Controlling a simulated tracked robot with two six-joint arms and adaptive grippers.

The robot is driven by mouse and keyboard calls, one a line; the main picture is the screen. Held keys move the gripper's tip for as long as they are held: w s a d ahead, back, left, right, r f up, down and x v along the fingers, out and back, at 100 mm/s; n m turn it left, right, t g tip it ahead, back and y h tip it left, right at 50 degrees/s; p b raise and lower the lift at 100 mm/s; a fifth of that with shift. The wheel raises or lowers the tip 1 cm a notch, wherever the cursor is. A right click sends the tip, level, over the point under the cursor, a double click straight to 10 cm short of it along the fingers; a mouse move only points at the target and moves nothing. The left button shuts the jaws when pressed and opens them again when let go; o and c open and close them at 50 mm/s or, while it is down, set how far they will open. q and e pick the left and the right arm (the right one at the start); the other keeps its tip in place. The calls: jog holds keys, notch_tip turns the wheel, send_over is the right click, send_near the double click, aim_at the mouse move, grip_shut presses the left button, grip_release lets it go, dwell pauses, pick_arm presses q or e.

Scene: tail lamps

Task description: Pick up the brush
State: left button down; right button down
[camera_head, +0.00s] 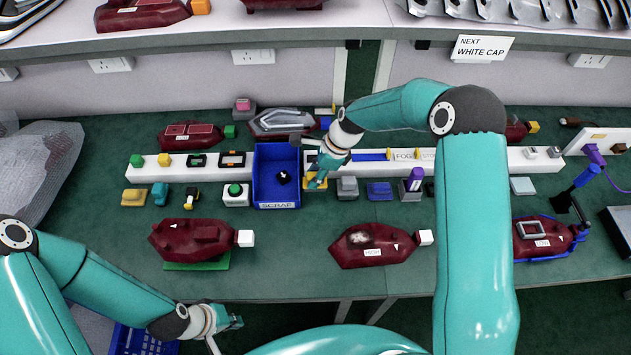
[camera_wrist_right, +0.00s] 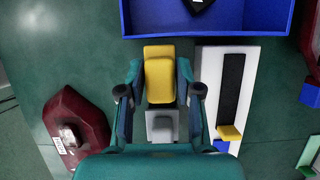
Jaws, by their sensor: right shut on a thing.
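My right gripper (camera_head: 318,180) is just right of the blue scrap bin (camera_head: 277,203). In the right wrist view, my right gripper (camera_wrist_right: 159,92) has its fingers on both sides of a yellow block-shaped thing (camera_wrist_right: 160,76), shut on it. The yellow thing (camera_head: 315,186) also shows partly under the gripper in the head view. I cannot tell whether it is the brush. A thin brown-handled thing (camera_head: 572,121) lies at the far right; it is too small to tell what it is. My left gripper (camera_head: 228,322) is low at the front left, its finger opening unclear.
A grey block (camera_wrist_right: 163,127) sits close beside the yellow thing. A white rail (camera_head: 458,161) runs behind. Dark red lamps (camera_head: 370,258) lie along the front of the green bench (camera_head: 480,220). Bubble wrap (camera_head: 40,170) is at the left, a shelf (camera_head: 320,22) above.

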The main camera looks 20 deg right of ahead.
notch_tip(320, 180, up, 16)
jog(key=b, duration=0.1)
jog(key=shift+r+b, duration=0.25)
jog(key=shift+b, duration=0.05)
